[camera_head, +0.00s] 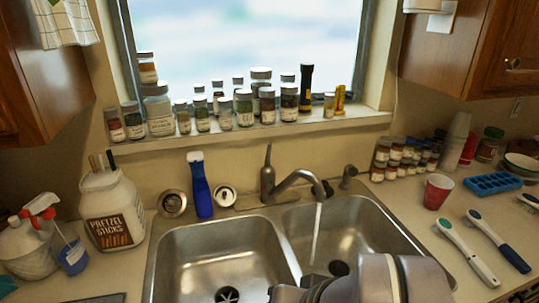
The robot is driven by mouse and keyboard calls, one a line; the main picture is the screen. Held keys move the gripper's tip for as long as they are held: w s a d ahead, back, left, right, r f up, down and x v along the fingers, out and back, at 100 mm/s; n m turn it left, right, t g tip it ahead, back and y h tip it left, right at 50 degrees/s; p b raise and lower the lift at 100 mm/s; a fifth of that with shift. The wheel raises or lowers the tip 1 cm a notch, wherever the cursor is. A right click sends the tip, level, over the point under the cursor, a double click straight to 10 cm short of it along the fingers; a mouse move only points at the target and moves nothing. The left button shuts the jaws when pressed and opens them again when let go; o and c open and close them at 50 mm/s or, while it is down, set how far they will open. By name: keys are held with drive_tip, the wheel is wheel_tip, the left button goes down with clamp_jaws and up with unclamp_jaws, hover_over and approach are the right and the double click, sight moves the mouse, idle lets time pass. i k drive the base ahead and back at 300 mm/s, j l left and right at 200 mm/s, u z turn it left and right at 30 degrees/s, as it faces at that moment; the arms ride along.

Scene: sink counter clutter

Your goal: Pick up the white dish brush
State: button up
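A white brush with a green end (467,252) lies on the counter right of the sink, tilted, its green end toward the wall. The bristles of both are too small to make out. My grey arm shows at the bottom edge, in front of the right basin and left of the white brush. Its gripper fingers are not in the picture.
A red cup (437,191) and a blue ice tray (494,184) stand behind the brushes. Spice jars (403,158) line the wall. The faucet (290,183) runs water into the double sink (222,235). A dark brush (530,202) lies at far right.

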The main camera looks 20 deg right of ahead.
sight(442, 225)
drive_tip(key=z, duration=1.9)
drive_tip(key=i+l+u, duration=0.5)
drive_tip(key=l+u, duration=0.15)
drive_tip(key=i+l+u, duration=0.15)
drive_tip(key=l+u, duration=0.15)
drive_tip(key=i+l+u, duration=0.1)
drive_tip(key=l+u, duration=0.2)
drive_tip(key=l, duration=0.25)
drive_tip(key=i+l+u, duration=0.1)
drive_tip(key=l+u, duration=0.25)
drive_tip(key=l, duration=0.15)
drive_tip(key=l+u, duration=0.3)
drive_tip(key=l, duration=0.15)
